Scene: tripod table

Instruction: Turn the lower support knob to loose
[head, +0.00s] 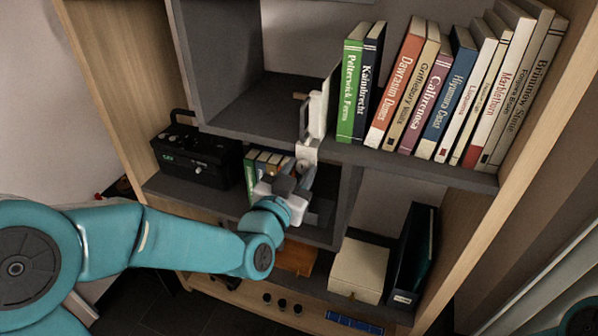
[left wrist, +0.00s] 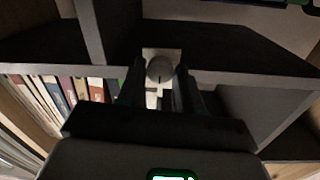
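The support is a white bracket (head: 307,152) at the front edge of the middle shelf, with a pale upright plate (head: 318,113) above it. In the left wrist view a round grey knob (left wrist: 160,69) with a thin dark mark sits on a light square plate. My left gripper (head: 297,174) is just below the bracket in the head view. In the left wrist view its two dark fingers (left wrist: 160,90) are apart, one to each side of the knob's line. I cannot tell whether they touch the knob. My right gripper is out of view.
Books (head: 440,95) stand on the shelf right of the bracket. A black box-shaped device (head: 197,160) and small books (head: 252,172) are on the lower shelf. A cream box (head: 358,269) and dark binder (head: 415,255) stand lower right. The upper-left cubby is empty.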

